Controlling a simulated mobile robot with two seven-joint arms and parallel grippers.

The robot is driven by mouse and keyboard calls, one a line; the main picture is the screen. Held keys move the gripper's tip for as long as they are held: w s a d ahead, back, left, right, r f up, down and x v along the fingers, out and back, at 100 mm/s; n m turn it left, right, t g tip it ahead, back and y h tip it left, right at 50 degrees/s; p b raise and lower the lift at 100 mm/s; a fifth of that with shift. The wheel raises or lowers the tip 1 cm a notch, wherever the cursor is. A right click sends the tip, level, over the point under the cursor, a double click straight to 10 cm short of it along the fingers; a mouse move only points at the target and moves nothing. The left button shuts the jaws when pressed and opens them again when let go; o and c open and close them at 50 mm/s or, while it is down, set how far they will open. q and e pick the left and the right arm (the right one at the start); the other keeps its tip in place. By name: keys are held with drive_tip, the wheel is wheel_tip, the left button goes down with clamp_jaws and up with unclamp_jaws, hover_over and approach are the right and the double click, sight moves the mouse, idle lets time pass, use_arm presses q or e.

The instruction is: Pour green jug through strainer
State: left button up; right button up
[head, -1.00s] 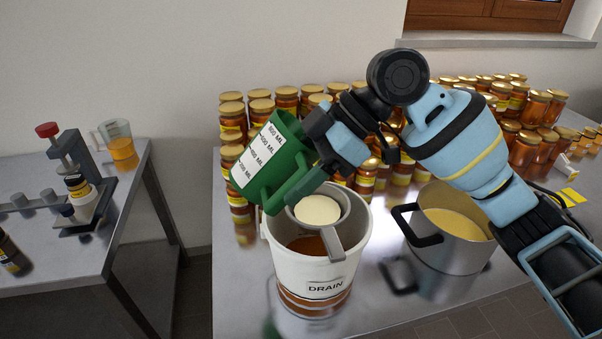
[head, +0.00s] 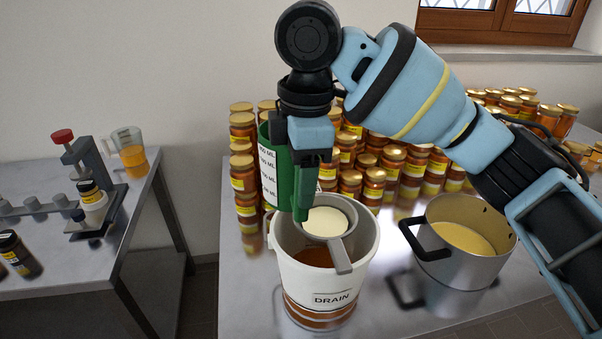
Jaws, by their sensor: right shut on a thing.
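The green jug (head: 268,172) with a white scale label is held by my right gripper (head: 305,180), which is shut on it. The jug is now close to upright, above the left part of the bucket. The gripper hides part of it, and I cannot see inside it. The strainer (head: 325,222) sits over the white bucket (head: 320,277) marked DRAIN, its handle (head: 341,256) pointing toward the front. Pale material shows in the strainer. Amber liquid shows in the bucket beneath it. My left gripper is not in view.
A steel pot (head: 452,262) with yellow contents stands to the right of the bucket. Many honey jars (head: 410,170) crowd the table behind. A separate left table (head: 120,235) carries a glass beaker (head: 130,152) and a capping stand (head: 85,170). A gap separates the tables.

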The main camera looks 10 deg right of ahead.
drive_tip(key=shift+r, duration=2.5)
drive_tip(key=shift+s+f, duration=0.1)
